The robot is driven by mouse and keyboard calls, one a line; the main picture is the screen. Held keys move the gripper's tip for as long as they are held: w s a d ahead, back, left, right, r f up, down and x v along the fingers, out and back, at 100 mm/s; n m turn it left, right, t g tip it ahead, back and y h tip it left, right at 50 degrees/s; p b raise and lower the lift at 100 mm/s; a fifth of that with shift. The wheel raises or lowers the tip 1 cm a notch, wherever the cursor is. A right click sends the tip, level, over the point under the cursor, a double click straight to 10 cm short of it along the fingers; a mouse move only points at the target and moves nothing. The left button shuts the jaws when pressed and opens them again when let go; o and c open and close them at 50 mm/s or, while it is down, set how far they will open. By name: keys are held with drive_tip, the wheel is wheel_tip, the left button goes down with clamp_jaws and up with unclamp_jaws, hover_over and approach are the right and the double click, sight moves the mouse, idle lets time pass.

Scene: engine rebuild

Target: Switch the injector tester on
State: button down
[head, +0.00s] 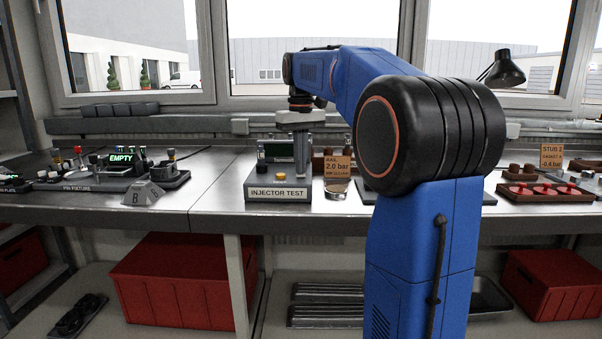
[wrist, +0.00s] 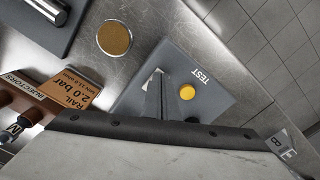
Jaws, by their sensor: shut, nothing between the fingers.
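The injector tester (head: 262,192) is a grey box labelled INJECTOR TEST on the bench, left of my arm. A yellow round button (head: 282,179) sits on its top; it also shows in the wrist view (wrist: 187,91). A dark display (head: 276,151) stands at its back, with no readable text. My gripper (head: 302,172) points down over the tester, just right of the button in the head view. In the wrist view its fingers (wrist: 158,97) are together and empty, beside the button. I cannot tell whether the fingertips touch the tester.
An orange card reading RAIL 2.0 bar (head: 337,167) stands right of the tester, near a round brass-coloured disc (wrist: 114,38). A pin fixture (head: 95,187) and a grey block marked B (head: 143,193) are at left. The bench between is clear.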

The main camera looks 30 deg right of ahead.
idle(0.3)
wheel_tip(320, 180, up, 7)
idle(1.0)
drive_tip(key=shift+f, duration=0.1)
drive_tip(key=s+a+f+t, duration=0.1)
drive_tip(key=s+a+f, duration=0.4)
drive_tip(key=s+f, duration=0.5)
drive_tip(key=s+a+f+t, duration=0.2)
drive_tip(key=s+a+f, duration=0.3)
drive_tip(key=s+f, duration=0.5)
drive_tip(key=s+a+f+t, duration=0.1)
drive_tip(key=s+a+f, duration=0.4)
drive_tip(key=s+f, duration=0.5)
drive_tip(key=shift+a+f+n+t, duration=0.35)
drive_tip(key=shift+a+n+t, duration=0.05)
